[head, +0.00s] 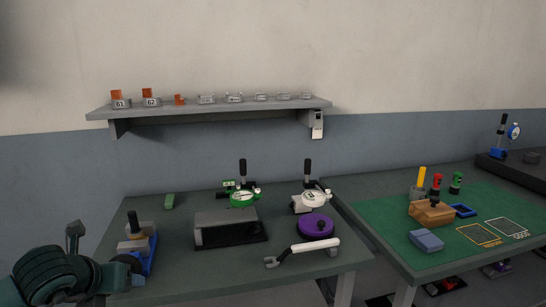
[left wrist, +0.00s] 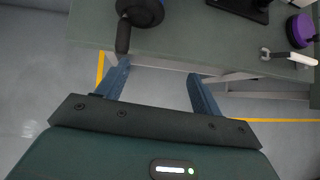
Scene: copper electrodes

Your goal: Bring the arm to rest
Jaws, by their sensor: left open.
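My left arm comes in at the lower left of the head view, in front of the table's left front corner. My left gripper shows in the left wrist view (left wrist: 160,77), with its two blue fingers wide apart and nothing between them. The fingers reach toward the grey table's front edge (left wrist: 180,50), with floor and table legs visible between and below them. A black handle (left wrist: 123,38) on a round black part hangs over the edge close to the left fingertip; whether they touch I cannot tell. My right gripper is in neither view.
The grey table (head: 200,285) bears a blue device (head: 150,255) near my arm, a dark block (head: 228,232), dial gauges, a purple disc (head: 316,226) and a white-handled tool (head: 315,246). A wall shelf (head: 215,107) holds small parts. A green-matted bench (head: 380,225) stands right.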

